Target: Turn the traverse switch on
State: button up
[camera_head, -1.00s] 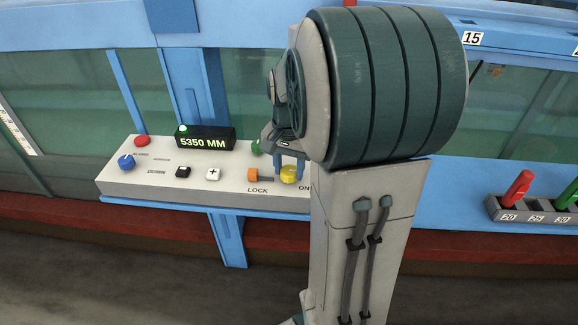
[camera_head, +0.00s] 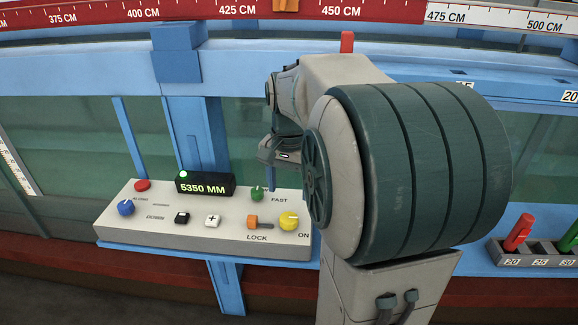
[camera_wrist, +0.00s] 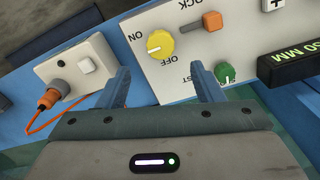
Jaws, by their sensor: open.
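A yellow rotary knob (camera_head: 289,221), marked ON and OFF, sits at the right end of the pale control panel (camera_head: 140,213). It also shows in the wrist view (camera_wrist: 160,42), where its white mark points left, toward the ON side. No "traverse" label is readable. My gripper (camera_wrist: 161,70) is open and empty, its two blue fingers apart, with the knob beyond the gap.
Beside the yellow knob are an orange lock lever (camera_head: 254,222) and a green knob (camera_head: 257,193). A display (camera_head: 206,184) reads 5350 MM. A white box with an orange cable (camera_wrist: 75,66) lies left in the wrist view. Blue frame posts stand behind the panel.

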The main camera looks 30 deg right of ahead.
notch_tip(320, 180, up, 5)
jog(key=shift+r, duration=0.1)
dwell(0.6)
jog(key=s+a+f+n+t, duration=0.2)
jog(key=s+a+f+n, duration=0.7)
jog(key=s+a, duration=0.3)
jog(key=shift+f+n+t, duration=0.4)
jog(key=shift+f, duration=0.25)
jog(key=shift+c, duration=0.2)
dwell(0.8)
